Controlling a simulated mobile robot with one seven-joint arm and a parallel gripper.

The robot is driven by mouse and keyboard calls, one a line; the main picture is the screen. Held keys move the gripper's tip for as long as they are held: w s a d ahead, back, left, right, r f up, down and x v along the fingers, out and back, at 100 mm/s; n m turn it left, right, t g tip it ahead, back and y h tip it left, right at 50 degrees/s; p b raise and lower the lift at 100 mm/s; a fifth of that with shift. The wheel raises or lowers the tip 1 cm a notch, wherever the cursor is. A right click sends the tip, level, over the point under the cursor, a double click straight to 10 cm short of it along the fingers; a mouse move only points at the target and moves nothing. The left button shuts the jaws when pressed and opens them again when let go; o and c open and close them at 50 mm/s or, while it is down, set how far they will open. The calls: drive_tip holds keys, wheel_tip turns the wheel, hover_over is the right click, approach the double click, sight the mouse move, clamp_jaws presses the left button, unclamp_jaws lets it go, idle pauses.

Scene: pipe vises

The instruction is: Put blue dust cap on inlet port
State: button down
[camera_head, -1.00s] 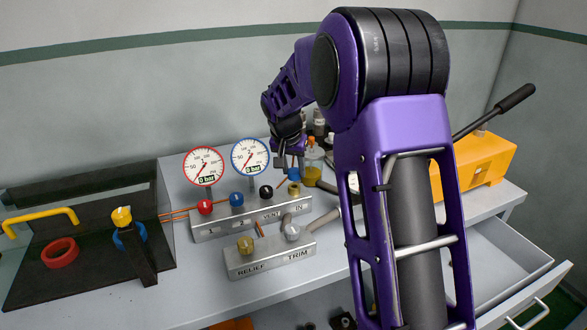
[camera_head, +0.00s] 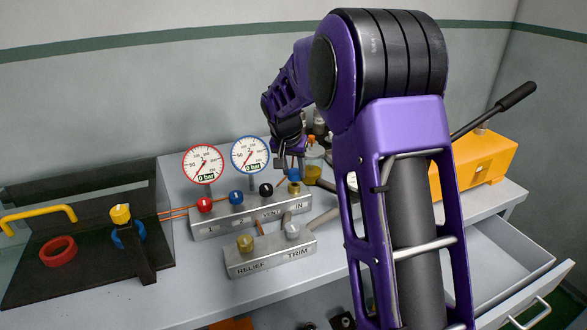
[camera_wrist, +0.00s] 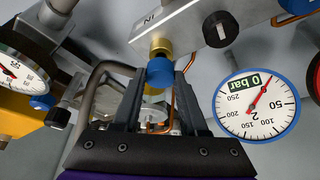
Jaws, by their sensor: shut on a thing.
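The blue dust cap (camera_wrist: 160,72) is between the fingertips of my gripper (camera_wrist: 158,82) in the wrist view. It sits against the brass inlet port (camera_wrist: 160,45) on the metal manifold block, by the "IN" label. In the head view the blue cap (camera_head: 294,174) shows on top of the brass port (camera_head: 294,187) at the block's right end, with my gripper (camera_head: 289,162) just above it. My gripper is shut on the cap. How far the cap is seated on the port cannot be told.
The manifold (camera_head: 235,220) has red, blue and black knobs, with two gauges (camera_head: 203,164) behind it, both reading 0 bar. A RELIEF/TRIM block (camera_head: 270,257) stands in front. An orange case (camera_head: 480,160) is at right.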

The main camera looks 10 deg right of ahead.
drive_tip(key=shift+f+b, duration=0.65)
drive_tip(key=shift+f, duration=0.25)
drive_tip(key=shift+c, duration=1.8)
unclamp_jaws()
drive_tip(key=p+v, duration=0.2)
drive_tip(key=v, duration=1.5)
drive_tip(key=shift+r, duration=0.2)
drive_tip(key=shift+s+a, duration=0.1)
